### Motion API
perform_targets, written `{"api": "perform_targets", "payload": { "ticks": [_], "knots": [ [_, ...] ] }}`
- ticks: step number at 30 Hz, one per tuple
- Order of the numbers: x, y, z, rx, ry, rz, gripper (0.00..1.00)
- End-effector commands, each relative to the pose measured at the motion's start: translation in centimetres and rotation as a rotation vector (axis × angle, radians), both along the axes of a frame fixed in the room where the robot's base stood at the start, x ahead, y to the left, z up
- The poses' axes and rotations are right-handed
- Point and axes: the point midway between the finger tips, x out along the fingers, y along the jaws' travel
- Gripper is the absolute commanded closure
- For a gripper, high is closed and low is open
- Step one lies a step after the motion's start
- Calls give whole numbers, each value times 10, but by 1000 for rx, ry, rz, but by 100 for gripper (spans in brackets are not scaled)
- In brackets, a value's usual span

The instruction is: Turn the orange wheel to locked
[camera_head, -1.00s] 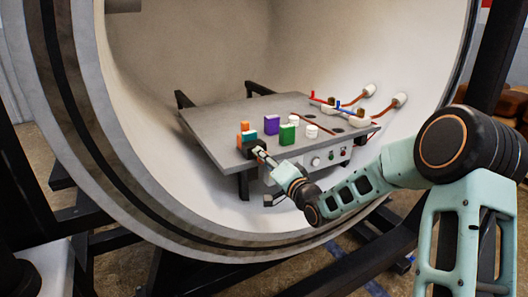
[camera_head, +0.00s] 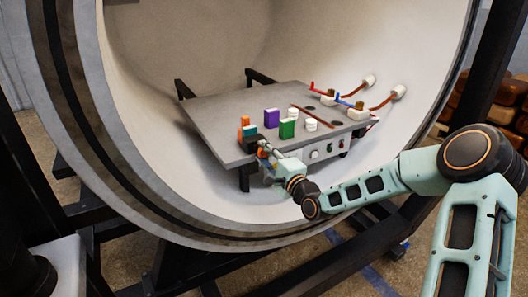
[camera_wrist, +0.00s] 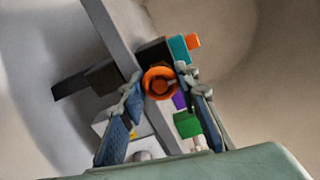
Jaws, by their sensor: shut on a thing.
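The orange wheel (camera_wrist: 158,82) is a small ring with a dark centre, mounted at the front left of the grey table. In the wrist view it sits between the two blue-padded fingers of my gripper (camera_wrist: 160,84), which are shut on it from either side. In the head view my gripper (camera_head: 263,150) is at the table's front left edge, and only a bit of orange shows beside its fingers. No locked marking is legible, so the wheel's turn position cannot be read.
The grey table (camera_head: 205,115) stands inside the round white chamber. Teal (camera_head: 249,131), purple (camera_head: 271,118) and green (camera_head: 287,129) blocks stand on it near my gripper. Red (camera_head: 312,87) and blue (camera_head: 345,102) handles are at its right. The table's left part is bare.

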Motion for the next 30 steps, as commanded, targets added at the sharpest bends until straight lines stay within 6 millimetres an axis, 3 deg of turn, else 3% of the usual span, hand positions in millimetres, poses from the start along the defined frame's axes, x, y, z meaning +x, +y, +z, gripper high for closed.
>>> {"api": "perform_targets", "payload": {
  "ticks": [17,18,21,30],
  "knots": [
    [0,0,-1,24,18,0,95],
    [0,0,-1,24,18,0,67],
    [0,0,0,23,17,0,56],
    [0,0,0,23,16,0,53]
  ]
}}
